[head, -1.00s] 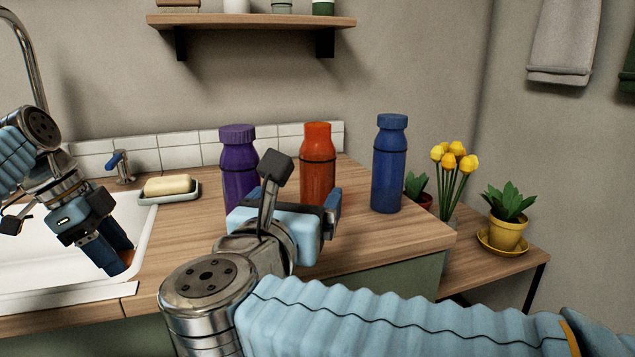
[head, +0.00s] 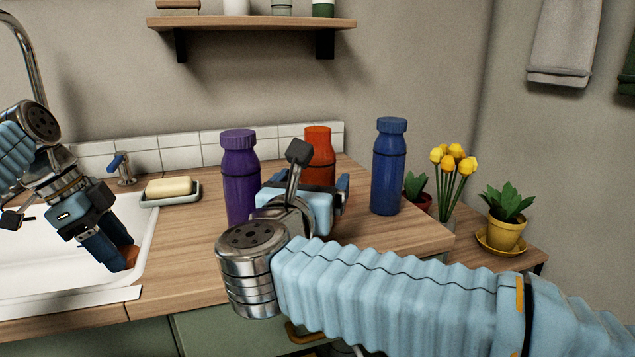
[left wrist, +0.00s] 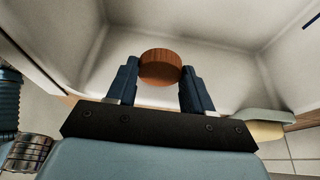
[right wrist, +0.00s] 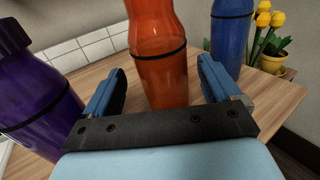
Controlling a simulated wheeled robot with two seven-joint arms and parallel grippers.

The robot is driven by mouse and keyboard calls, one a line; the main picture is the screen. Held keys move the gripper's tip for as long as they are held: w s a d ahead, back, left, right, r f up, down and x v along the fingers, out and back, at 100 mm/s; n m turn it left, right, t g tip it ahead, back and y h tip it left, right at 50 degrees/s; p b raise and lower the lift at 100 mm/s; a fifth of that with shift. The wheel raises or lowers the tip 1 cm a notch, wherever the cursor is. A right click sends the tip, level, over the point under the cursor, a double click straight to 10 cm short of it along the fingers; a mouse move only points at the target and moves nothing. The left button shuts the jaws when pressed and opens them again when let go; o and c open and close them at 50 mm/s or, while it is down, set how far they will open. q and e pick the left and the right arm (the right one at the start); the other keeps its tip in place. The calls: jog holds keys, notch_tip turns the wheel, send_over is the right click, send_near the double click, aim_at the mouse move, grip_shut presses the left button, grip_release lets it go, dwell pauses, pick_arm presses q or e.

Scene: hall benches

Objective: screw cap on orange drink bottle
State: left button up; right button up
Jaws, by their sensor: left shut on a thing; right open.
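The orange bottle (head: 319,148) stands upright on the wooden counter, partly hidden by my right gripper in the head view. My right gripper (head: 322,198) is open. In the right wrist view the bottle (right wrist: 158,65) shows in the gap between the fingers, with space on both sides; I cannot tell how deep it sits between them. My left gripper (head: 120,256) is shut on the orange cap (left wrist: 160,68), holding it over the sink. The cap's edge also shows at the fingertips in the head view (head: 131,258).
A purple bottle (head: 239,178) stands left of the orange one, a blue bottle (head: 389,165) right of it. A soap dish (head: 172,198) sits by the sink (head: 60,270). Yellow flowers (head: 453,160) and a potted plant (head: 505,220) are at the right. A shelf (head: 250,23) hangs above.

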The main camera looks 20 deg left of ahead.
aim_at(320, 150)
pick_arm(q)
jog(key=shift+r+p, duration=0.7)
jog(key=shift+r, duration=0.05)
pick_arm(e)
jog(key=w, duration=0.5)
jog(key=shift+r, duration=0.25)
jog(key=c, duration=1.4)
pick_arm(q)
jog(key=shift+r, duration=0.1)
pick_arm(e)
jog(key=shift+r, duration=0.55)
jog(key=shift+c, duration=0.2)
pick_arm(q)
jog(key=shift+r, duration=0.15)
pick_arm(e)
notch_tip(320, 150, up, 2)
jog(key=shift+r, duration=0.15)
pick_arm(q)
jog(key=shift+f+b, duration=0.45)
jog(key=shift+f, duration=0.25)
pick_arm(e)
jog(key=s+d+r, duration=0.7)
jog(key=s+r, duration=0.2)
jog(key=s, duration=0.3)
jog(key=shift+d+r, duration=0.2)
jog(key=shift+r, duration=0.1)
